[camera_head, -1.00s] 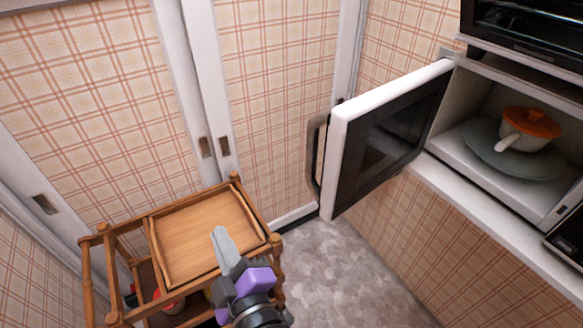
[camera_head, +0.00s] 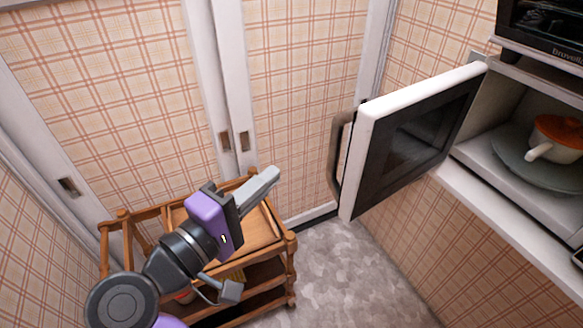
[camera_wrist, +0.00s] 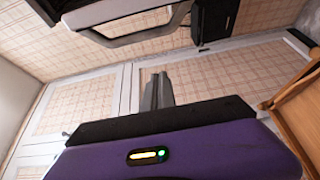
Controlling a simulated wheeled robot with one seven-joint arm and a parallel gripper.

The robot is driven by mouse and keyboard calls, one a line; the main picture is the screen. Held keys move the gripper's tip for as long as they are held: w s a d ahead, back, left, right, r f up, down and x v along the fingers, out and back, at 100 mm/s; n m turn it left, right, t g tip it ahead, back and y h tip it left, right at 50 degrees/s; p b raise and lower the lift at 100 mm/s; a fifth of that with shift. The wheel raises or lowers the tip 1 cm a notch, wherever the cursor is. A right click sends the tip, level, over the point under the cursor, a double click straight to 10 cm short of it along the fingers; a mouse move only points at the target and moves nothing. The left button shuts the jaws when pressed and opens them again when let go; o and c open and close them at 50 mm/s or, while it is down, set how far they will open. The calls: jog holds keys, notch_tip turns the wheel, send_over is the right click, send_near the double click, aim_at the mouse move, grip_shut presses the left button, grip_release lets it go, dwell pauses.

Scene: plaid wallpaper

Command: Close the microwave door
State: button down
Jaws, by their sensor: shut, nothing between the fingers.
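The microwave door (camera_head: 415,135) stands wide open in the head view, with a white frame, a dark inner window and a handle (camera_head: 340,160) on its left, outer side. The microwave's cavity (camera_head: 490,160) is open at the right and holds a plate (camera_head: 515,165) with an orange-lidded white pot (camera_head: 560,138). My gripper (camera_head: 268,180) is shut and empty, left of the door and apart from it, above the wooden cart. In the wrist view my gripper's fingers (camera_wrist: 158,92) are together.
The wooden cart (camera_head: 285,245) stands below my arm at the lower left. White-framed sliding panels (camera_head: 230,100) are behind it. A black appliance (camera_head: 545,30) sits above the microwave. Grey floor (camera_head: 345,275) is free between the cart and the right wall.

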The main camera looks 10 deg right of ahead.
jog(key=w+d+p, duration=0.3)
jog(key=d, duration=0.5)
jog(key=shift+w+d, duration=0.15)
dwell(0.4)
